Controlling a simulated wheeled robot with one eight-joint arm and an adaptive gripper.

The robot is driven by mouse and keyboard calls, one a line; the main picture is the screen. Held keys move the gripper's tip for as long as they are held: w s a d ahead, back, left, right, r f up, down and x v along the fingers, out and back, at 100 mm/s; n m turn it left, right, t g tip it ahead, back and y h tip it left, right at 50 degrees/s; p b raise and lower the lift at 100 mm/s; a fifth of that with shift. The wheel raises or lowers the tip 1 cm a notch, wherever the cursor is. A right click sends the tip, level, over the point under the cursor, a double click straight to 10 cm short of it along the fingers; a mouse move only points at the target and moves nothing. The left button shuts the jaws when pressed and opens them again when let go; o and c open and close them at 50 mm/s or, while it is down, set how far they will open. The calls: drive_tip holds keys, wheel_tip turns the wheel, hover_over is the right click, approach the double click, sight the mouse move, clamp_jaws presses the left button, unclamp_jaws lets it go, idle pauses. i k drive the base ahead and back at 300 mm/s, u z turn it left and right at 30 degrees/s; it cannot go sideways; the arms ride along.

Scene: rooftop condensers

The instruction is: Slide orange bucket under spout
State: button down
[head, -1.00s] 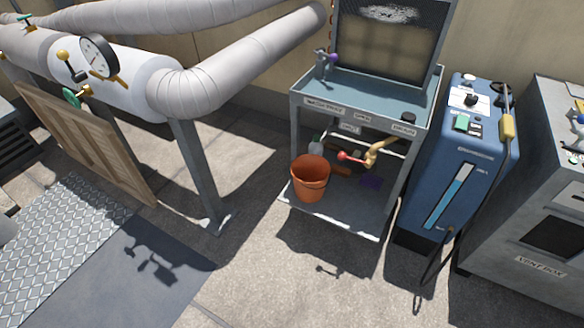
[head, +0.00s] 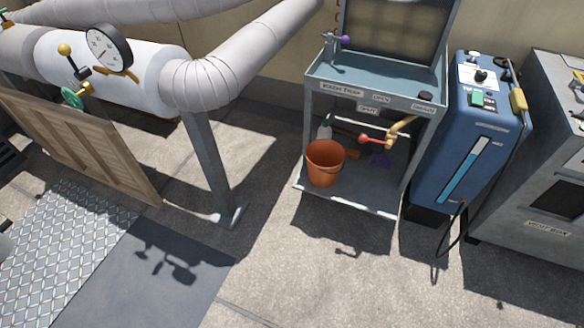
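An orange bucket (head: 323,163) stands upright on the lower shelf (head: 358,200) of a grey metal stand, at the shelf's left front. A brass spout (head: 402,127) with a red-handled valve (head: 371,139) shows under the upper tray, to the right of the bucket. The bucket is to the left of the spout, not below it in this view. My gripper is not in view.
The stand's upper tray (head: 370,80) has a purple-handled tap (head: 340,39). A blue machine (head: 465,135) with a hanging hose stands close on the right. A pipe support post (head: 208,160) stands on the left. The paved floor in front is clear.

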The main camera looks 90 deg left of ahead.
sight(326, 158)
drive_tip(key=u, duration=0.45)
drive_tip(key=k, duration=2.55)
drive_tip(key=u, duration=1.9)
drive_tip(key=i, duration=1)
